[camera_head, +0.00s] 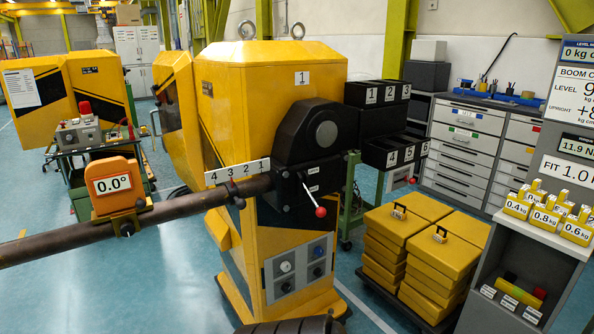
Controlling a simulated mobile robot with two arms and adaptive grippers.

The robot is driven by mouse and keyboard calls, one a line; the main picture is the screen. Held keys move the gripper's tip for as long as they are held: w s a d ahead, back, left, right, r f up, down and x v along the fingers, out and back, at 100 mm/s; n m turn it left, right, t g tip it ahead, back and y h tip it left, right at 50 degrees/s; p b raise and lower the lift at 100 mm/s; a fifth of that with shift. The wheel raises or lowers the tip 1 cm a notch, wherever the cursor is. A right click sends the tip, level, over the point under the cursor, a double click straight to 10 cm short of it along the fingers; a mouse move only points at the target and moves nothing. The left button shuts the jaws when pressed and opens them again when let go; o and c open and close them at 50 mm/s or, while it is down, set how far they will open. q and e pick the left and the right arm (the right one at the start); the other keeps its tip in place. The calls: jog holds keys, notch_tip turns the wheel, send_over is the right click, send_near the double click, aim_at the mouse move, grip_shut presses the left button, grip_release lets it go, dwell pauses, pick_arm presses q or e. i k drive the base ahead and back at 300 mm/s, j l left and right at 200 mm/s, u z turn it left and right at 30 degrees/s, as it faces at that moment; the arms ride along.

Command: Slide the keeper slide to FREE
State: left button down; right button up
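The yellow gate cabinet (262,110), marked 1, stands in the middle. A black housing (318,135) with a round boss is on its front right side. A black block (288,208) below the housing carries small white labels (313,188), too small to read. A thin lever with a red ball knob (320,211) slants down and right from this block. I cannot tell for certain which part is the keeper slide, or its position. A dark round boom (75,240) runs from the block to the left edge. Neither of my grippers is in view.
An orange 0.0° gauge (113,185) sits on the boom. A plate numbered 4 to 1 (237,172) is above the boom near the block. Yellow cases (435,262) are stacked at right. Weights (545,210) stand on a grey stand at far right. Blue floor is open lower left.

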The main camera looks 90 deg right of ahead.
aim_at(411, 181)
jog(key=l+z, duration=0.35)
jog(key=z, duration=0.6)
jog(key=i+z, duration=0.1)
jog(key=z, duration=0.4)
jog(key=i+z, duration=0.1)
jog(key=z, duration=0.8)
jog(key=i+z, duration=0.1)
jog(key=z, duration=0.35)
jog(key=j+z, duration=0.1)
jog(key=z, duration=0.85)
jog(key=i+j, duration=0.05)
jog(key=j, duration=0.05)
